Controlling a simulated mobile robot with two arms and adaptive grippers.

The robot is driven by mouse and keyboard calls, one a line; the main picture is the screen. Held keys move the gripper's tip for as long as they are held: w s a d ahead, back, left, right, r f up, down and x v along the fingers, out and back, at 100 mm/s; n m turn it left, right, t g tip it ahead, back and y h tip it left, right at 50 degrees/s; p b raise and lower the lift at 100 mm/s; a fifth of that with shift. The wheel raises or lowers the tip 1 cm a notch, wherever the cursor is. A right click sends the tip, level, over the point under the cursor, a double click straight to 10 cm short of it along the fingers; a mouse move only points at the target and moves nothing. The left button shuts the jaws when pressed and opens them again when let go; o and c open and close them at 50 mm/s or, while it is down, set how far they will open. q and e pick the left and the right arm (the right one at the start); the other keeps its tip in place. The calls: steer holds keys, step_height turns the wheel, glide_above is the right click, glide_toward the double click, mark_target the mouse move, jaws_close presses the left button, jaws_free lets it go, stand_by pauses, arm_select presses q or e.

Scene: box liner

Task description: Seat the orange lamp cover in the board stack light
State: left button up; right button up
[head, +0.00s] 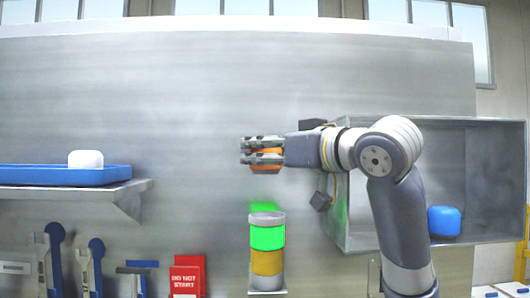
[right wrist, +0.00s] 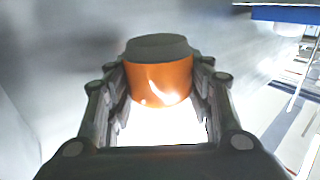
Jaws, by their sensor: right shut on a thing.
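The orange lamp cover (right wrist: 160,82) is between the fingers of my right gripper (right wrist: 160,95), which is shut on it; it has a dark grey top. In the head view the cover (head: 266,168) shows as orange between the fingers of the right gripper (head: 262,153). The stack light (head: 267,262) stands upright below, with a lit green section above a yellow one and a grey cap-like top. The held cover is above the stack light, apart from it, with a clear gap. My left gripper is not in view.
An open metal box (head: 470,242) on the right holds a blue object (head: 444,221). A shelf with a blue tray (head: 50,175) and a white object (head: 86,159) is at left. Tools and a red sign (head: 187,276) are low on the board (head: 180,100).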

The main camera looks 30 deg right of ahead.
mark_target(267, 169)
steer(key=shift+s+a+f, duration=0.1)
steer(key=shift+s+a, duration=0.1)
steer(key=shift+s, duration=0.1)
steer(key=shift+s+a+f+b, duration=0.35)
steer(key=shift+s+a+b, duration=0.1)
steer(key=shift+s+b, duration=0.3)
steer(key=shift+w+d+f+b, duration=0.1)
steer(key=shift+w+f+b, duration=0.1)
steer(key=shift+f+b, duration=0.65)
steer(key=shift+w+d+f+b, duration=0.1)
steer(key=shift+w+f+b, duration=0.1)
steer(key=shift+f+b, duration=0.25)
steer(key=shift+w+d+f+b, duration=0.15)
steer(key=shift+f+b, duration=0.1)
steer(key=shift+f, duration=0.35)
steer(key=shift+s+a+f+b, duration=0.1)
steer(key=shift+f+b, duration=0.45)
steer(key=shift+f, duration=0.05)
steer(key=shift+s+f, duration=0.1)
steer(key=shift+f, duration=0.15)
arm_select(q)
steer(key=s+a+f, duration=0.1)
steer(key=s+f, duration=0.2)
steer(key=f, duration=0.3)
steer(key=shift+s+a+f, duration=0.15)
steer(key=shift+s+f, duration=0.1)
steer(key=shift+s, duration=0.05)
